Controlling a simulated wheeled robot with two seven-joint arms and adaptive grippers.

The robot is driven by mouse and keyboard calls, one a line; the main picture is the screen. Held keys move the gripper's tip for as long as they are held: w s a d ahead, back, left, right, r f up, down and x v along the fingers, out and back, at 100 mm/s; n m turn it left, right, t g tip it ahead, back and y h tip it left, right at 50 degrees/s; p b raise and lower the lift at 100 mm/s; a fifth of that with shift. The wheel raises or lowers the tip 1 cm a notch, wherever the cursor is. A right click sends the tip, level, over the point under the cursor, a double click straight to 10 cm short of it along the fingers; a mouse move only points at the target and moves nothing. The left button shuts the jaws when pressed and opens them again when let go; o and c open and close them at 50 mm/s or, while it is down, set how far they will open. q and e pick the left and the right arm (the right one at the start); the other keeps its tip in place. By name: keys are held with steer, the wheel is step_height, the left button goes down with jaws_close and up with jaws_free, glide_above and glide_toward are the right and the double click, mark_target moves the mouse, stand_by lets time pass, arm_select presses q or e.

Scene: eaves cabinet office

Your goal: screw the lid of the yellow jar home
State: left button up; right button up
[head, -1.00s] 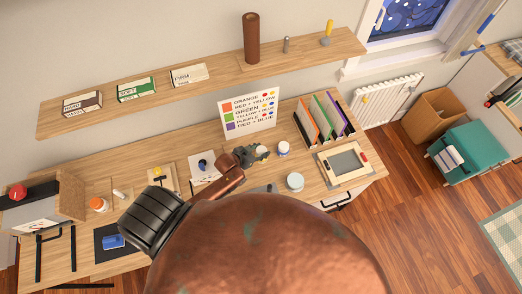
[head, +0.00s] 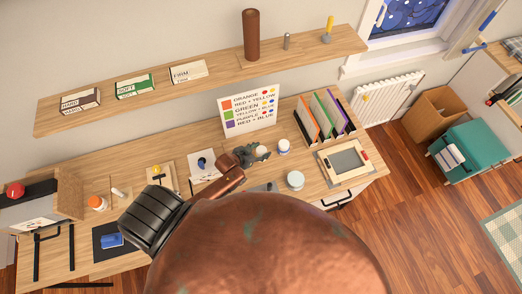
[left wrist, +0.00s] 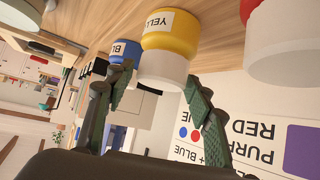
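The yellow jar (left wrist: 170,32) has a white lid (left wrist: 163,70) on it; the wrist view is upside down, so the lid shows below the body. I cannot tell how tightly the lid sits. My left gripper (left wrist: 158,76) is open, with one green-grey finger on each side of the lid. A gap shows on the left finger's side; whether the right finger touches is unclear. In the head view my left gripper (head: 248,156) is beside a small white-topped jar (head: 262,151) on the desk and partly hides it. My right gripper is not in view.
A blue jar (left wrist: 126,50) and a red jar with a white lid (left wrist: 275,50) stand close on either side. The colour chart (head: 249,111) stands behind. Another white-lidded jar (head: 295,180) and a file rack (head: 324,117) are to the right. A shelf (head: 215,80) runs above.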

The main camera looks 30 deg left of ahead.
arm_select(q)
steer(key=shift+o, duration=0.9)
steer(key=shift+s+a+r, duration=0.1)
steer(key=shift+s+r, duration=0.1)
steer(key=shift+s, duration=0.15)
steer(key=v, duration=1.1)
steer(key=shift+r, duration=0.15)
